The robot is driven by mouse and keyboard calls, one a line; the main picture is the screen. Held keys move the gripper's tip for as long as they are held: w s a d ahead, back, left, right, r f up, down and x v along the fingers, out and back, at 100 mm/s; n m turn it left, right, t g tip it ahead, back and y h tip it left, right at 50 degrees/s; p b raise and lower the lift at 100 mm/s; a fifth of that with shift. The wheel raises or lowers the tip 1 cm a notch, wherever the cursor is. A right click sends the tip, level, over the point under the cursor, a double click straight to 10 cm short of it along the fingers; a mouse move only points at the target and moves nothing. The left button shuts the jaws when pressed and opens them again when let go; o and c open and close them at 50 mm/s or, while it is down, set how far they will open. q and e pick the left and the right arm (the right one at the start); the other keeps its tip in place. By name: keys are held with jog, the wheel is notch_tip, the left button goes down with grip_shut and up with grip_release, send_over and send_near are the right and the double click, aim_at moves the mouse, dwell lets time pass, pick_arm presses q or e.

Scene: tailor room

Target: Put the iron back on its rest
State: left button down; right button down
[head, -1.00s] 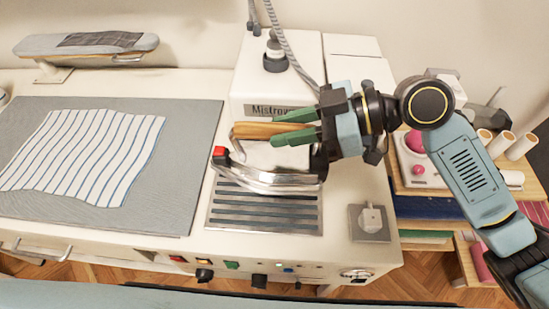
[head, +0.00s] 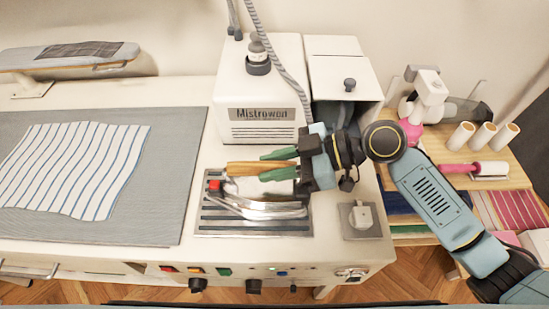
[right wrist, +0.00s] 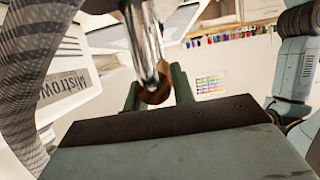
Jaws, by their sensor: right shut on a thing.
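The iron (head: 262,210) has a shiny metal body, a red part at its left end and a wooden handle (head: 240,168). My right gripper (head: 266,166) is shut on the handle, its green fingers on either side of it. In the right wrist view the brown handle end (right wrist: 155,92) shows between the fingers. The iron is over the slatted metal rest (head: 215,228), within its outline and roughly level. I cannot tell whether its underside touches the slats. The left gripper is out of view.
A white Mistrewon box (head: 262,122) with a grey hose (head: 283,70) stands behind the rest. A small grey plate (head: 361,221) lies right of it. Striped cloth (head: 75,170) lies on a grey mat (head: 178,190) at left. A shelf with spools (head: 482,137) is at right.

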jog(key=shift+r, duration=0.25)
jog(key=c, duration=1.2)
grip_release()
jog(key=shift+f, duration=0.25)
jog(key=shift+o, duration=0.2)
jog(key=b+v, duration=0.1)
jog(key=v, duration=1.1)
